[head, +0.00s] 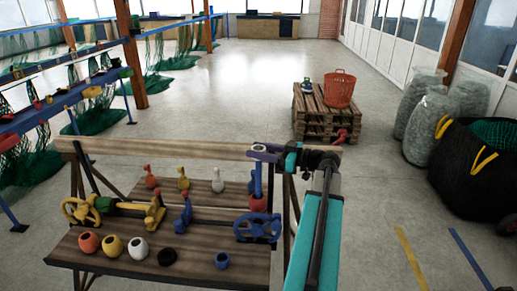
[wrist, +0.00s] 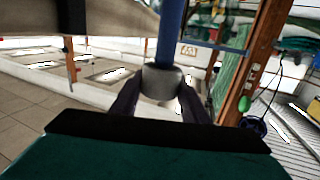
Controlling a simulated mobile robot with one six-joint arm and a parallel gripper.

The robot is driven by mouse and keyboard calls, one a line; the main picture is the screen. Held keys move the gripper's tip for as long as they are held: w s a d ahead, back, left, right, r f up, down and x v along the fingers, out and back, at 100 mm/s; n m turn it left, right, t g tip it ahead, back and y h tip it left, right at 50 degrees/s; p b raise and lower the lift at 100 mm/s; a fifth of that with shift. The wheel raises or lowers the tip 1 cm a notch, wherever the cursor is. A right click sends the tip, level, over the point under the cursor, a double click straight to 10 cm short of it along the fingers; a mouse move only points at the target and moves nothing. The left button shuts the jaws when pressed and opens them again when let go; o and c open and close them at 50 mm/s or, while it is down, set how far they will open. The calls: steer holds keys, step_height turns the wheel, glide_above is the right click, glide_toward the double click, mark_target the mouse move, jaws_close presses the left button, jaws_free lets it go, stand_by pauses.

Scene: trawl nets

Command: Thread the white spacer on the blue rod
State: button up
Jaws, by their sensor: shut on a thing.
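My gripper (head: 262,152) is at the right end of the bench's upper beam, at the top of the upright blue rod (head: 257,182). In the wrist view it is shut on a pale, greyish-white ring, the white spacer (wrist: 161,83). The blue rod (wrist: 171,32) meets the spacer and shows on one side of it only. I cannot tell whether the rod's tip is inside the hole. A red piece (head: 254,202) sits low on the rod. Fingers mostly hide the spacer in the head view.
Orange (head: 89,242), yellow (head: 112,245), white (head: 138,247), black (head: 167,256) and blue (head: 222,260) rings lie along the bench's front board. A blue handwheel (head: 257,228) stands below the rod. A pallet stack (head: 318,118) with an orange basket (head: 340,88) is behind.

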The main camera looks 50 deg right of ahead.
steer(key=shift+f, duration=1.15)
steer(key=o, duration=1.1)
steer(key=shift+o, duration=0.2)
steer(key=shift+s+d, duration=0.1)
steer(key=shift+s, duration=0.05)
steer(key=b+v, duration=0.4)
steer(key=v, duration=0.9)
steer(key=shift+s, duration=0.3)
steer(key=shift+d, duration=0.1)
